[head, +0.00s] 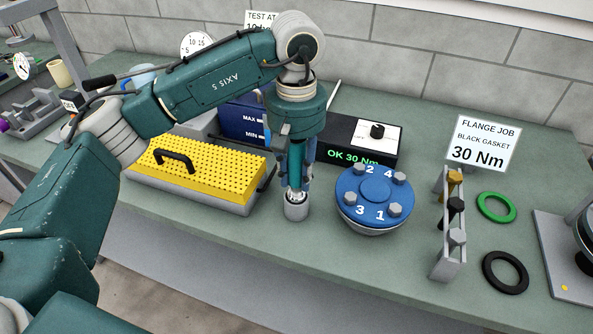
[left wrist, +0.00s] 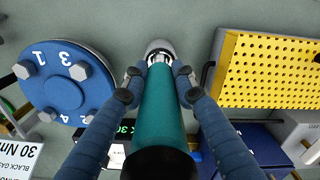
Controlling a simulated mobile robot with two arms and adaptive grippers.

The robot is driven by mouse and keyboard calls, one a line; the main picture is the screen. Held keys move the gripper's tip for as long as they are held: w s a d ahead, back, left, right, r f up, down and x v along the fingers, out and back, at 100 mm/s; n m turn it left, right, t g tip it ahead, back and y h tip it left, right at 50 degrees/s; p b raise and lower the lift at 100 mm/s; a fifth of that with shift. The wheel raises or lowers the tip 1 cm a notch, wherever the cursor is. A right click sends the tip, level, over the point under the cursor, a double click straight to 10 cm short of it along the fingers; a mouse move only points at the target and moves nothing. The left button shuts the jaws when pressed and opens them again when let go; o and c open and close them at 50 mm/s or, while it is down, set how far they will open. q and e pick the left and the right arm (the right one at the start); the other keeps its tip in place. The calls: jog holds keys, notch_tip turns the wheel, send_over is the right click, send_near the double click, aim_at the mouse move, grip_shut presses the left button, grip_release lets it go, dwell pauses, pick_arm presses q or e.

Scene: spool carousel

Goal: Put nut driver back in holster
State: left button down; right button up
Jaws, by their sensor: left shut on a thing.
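The nut driver (head: 296,160) has a teal handle and a silver lower end, and it stands about upright. My left gripper (head: 298,172) is shut on its handle from above. In the left wrist view the handle (left wrist: 162,110) runs between the two blue fingers (left wrist: 157,84). A short grey cylindrical cup, which looks like the holster (head: 296,212), stands on the bench directly below. The silver end is at the cup's mouth; how deep it sits cannot be told. The cup's rim shows around the tip in the left wrist view (left wrist: 160,46). My right gripper is out of view.
A blue flange (head: 375,192) with numbered bolts stands to the right, and a yellow perforated box (head: 215,172) to the left. A torque display (head: 350,148) is behind. A grey rack (head: 449,262), green ring (head: 497,208) and black ring (head: 505,273) lie farther right.

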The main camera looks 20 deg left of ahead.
pick_arm(q)
jog(key=shift+f+b, duration=0.65)
jog(key=shift+f, duration=0.2)
jog(key=c, duration=1.3)
grip_release()
notch_tip(320, 180, up, 12)
jog(key=shift+w+r, duration=0.1)
